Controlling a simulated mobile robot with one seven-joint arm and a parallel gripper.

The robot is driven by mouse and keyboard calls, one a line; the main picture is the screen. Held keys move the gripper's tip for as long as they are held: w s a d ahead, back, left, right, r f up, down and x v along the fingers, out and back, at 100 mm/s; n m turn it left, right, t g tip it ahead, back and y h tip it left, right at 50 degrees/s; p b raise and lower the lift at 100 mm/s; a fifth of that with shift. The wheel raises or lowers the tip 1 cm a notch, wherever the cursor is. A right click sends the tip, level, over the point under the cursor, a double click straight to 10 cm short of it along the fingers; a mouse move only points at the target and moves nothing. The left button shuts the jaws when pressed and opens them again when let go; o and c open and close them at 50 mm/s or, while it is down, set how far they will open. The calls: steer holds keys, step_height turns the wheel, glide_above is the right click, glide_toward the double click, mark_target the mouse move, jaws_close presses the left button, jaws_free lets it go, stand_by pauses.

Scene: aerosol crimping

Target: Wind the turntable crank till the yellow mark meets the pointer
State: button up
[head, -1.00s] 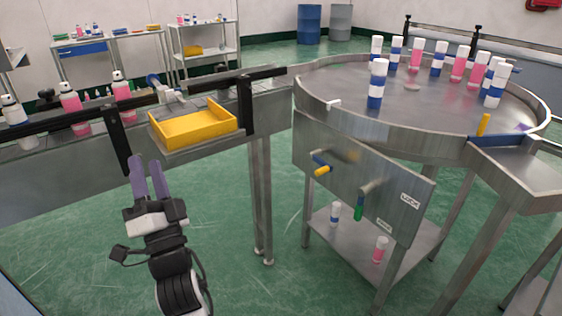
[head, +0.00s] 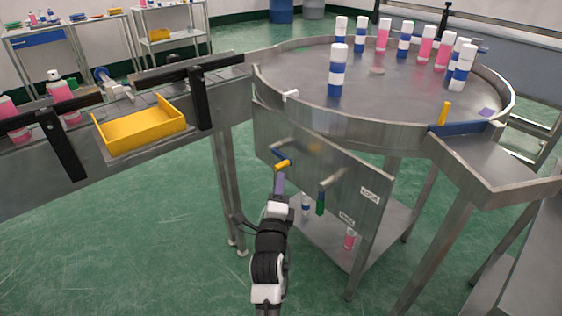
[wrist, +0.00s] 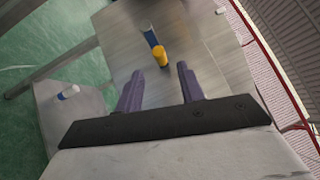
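The crank sits on the metal panel under the round turntable (head: 395,112); its yellow grip (head: 283,164) points towards me. In the wrist view the yellow grip (wrist: 160,56) and blue crank arm (wrist: 151,37) show just ahead of my fingers. My gripper (head: 279,180) is just below the grip, and in the wrist view my gripper (wrist: 160,72) has its purple fingers apart with nothing held. A small white tab (head: 291,94) is on the near left rim, perhaps the pointer.
A green-handled lever (head: 320,206) hangs right of the crank, near the FREE label (head: 346,217); LOCK (head: 370,193) is higher. Several bottles stand on the turntable. A yellow tray (head: 140,128) is beside the conveyor at left. A lower shelf (head: 375,235) holds two bottles. Green floor is clear.

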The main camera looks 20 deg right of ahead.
mark_target(280, 169)
steer(key=p+x, duration=0.1)
steer(key=x, duration=0.6)
steer(key=shift+w+d+p, duration=0.2)
steer(key=shift+w+p, duration=0.1)
steer(key=shift+c, duration=0.2)
steer(key=shift+r, duration=0.1)
jaws_close()
